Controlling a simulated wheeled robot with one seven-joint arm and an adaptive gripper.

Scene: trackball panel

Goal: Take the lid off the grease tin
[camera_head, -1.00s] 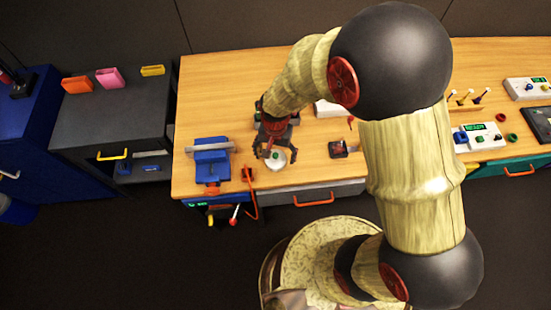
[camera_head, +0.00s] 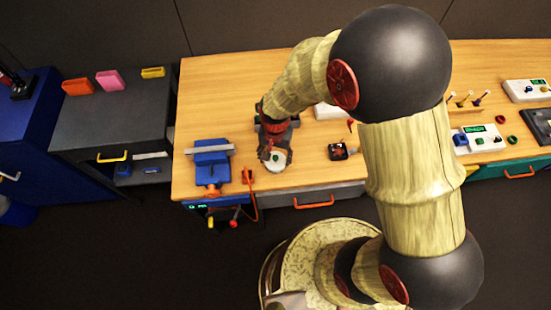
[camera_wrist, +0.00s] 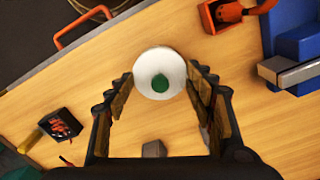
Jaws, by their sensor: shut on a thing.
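The grease tin's round white lid (camera_head: 277,159) with a green knob in the middle shows near the front edge of the wooden bench. It also shows in the wrist view (camera_wrist: 160,62), seen from above. My gripper (camera_head: 269,151) is at the lid in the head view.
A blue vise (camera_head: 211,165) stands to the left on the bench (camera_head: 225,90), with an orange-red tool holder (camera_wrist: 228,12) close by. A small dark box (camera_head: 338,151) with red marks lies to the right. An orange drawer handle (camera_head: 314,201) is below the front edge.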

